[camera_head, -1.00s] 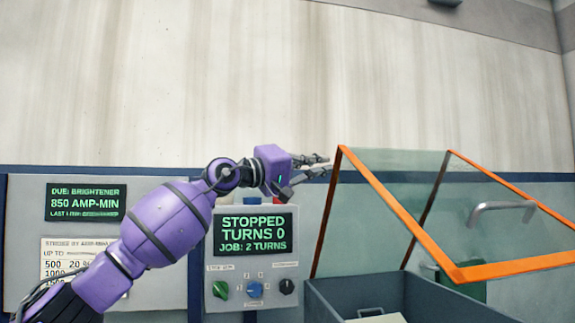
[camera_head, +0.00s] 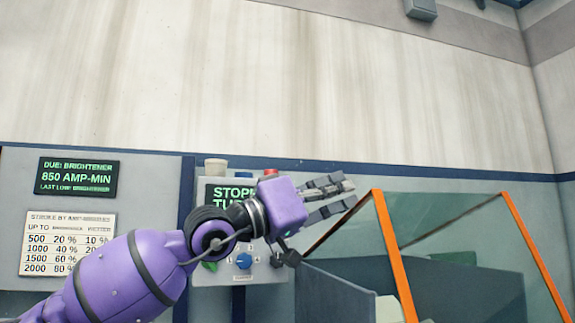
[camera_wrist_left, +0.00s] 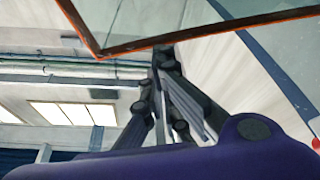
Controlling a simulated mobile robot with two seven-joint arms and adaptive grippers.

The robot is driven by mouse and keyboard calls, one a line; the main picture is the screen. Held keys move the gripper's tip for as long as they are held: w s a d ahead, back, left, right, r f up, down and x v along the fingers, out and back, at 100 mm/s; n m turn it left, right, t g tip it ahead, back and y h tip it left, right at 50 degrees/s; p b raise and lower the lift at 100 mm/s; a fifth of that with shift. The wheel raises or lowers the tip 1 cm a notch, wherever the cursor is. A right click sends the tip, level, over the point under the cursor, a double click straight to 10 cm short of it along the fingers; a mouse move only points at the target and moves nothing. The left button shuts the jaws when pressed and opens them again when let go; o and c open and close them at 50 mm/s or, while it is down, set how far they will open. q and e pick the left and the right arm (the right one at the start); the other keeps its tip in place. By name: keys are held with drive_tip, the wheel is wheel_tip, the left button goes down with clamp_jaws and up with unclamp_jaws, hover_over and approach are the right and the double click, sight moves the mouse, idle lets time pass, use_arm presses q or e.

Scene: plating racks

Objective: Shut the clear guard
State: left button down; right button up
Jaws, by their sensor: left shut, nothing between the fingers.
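The clear guard, with see-through panels (camera_head: 445,230) and orange edges, stands at the right in the head view. Its near and far orange bars slope down to the right, and its lower front part is cut off by the frame. My left gripper (camera_head: 350,193) is shut and empty, its fingertips just left of the guard's upper left corner. In the left wrist view the fingertips (camera_wrist_left: 160,58) are by the guard's orange edge (camera_wrist_left: 135,47), with clear panel beyond; whether they touch cannot be told. The guard's handle is out of view. My right gripper is not in view.
A grey tub (camera_head: 340,290) sits under the guard. A control panel with a green knob (camera_head: 210,266), a blue knob (camera_head: 243,261) and a partly hidden display (camera_head: 228,195) is behind my left arm. A brightener display (camera_head: 78,177) and a printed chart (camera_head: 66,243) are at left.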

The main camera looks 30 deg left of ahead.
use_arm(q)
wheel_tip(320, 180, down, 9)
drive_tip(key=s+d+m+b, duration=0.2)
drive_tip(key=b, duration=0.7)
drive_tip(key=shift+d+h, duration=0.2)
drive_tip(key=shift+h, duration=0.2)
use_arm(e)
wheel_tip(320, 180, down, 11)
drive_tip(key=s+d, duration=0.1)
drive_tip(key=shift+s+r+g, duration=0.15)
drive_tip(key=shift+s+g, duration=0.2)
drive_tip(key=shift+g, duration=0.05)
use_arm(q)
drive_tip(key=shift+f+b, duration=0.1)
drive_tip(key=shift+b, duration=0.2)
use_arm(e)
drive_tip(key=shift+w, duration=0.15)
